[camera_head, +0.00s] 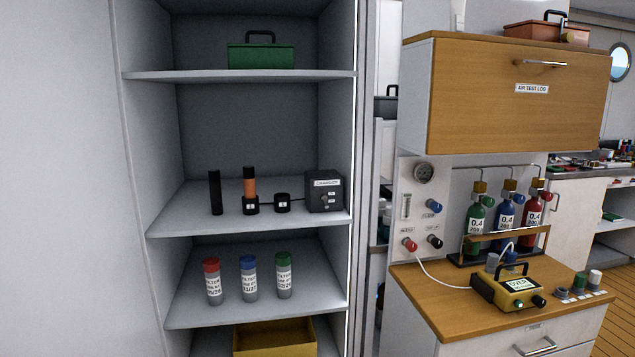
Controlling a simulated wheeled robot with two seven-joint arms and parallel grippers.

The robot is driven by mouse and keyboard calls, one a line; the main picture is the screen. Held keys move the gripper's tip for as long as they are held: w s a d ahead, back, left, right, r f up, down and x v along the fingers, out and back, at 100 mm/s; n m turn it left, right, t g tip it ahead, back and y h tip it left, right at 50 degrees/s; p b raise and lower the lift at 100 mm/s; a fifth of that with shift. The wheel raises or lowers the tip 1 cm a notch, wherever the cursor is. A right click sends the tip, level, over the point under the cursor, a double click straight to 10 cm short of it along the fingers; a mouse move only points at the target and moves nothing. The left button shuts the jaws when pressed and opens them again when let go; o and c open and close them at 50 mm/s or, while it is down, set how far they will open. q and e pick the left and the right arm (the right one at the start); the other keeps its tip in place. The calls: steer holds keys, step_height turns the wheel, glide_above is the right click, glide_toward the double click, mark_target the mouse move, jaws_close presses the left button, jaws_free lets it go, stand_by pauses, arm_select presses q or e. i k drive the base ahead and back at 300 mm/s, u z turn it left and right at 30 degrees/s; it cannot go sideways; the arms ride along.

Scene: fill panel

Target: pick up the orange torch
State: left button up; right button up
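The orange torch (250,187) stands upright on the middle shelf of the open grey cabinet. It has a black top end and an orange body, and its lower end sits in or behind a small black holder (251,207). A plain black torch-like cylinder (215,192) stands to its left. A second small black holder (282,203) to its right looks empty. A black charger box (324,191) is at the right end of this row. Neither of my grippers is in the head view.
The shelf above holds a green case (261,54). The shelf below holds three canisters with red (212,282), blue (248,279) and green (284,276) caps. A yellow bin (274,338) is at the bottom. A wooden-topped panel bench (450,315) with gas bottles stands to the right.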

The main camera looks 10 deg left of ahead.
mark_target(249, 176)
steer(key=u, duration=0.1)
steer(key=i, duration=1.15)
steer(key=u, duration=0.55)
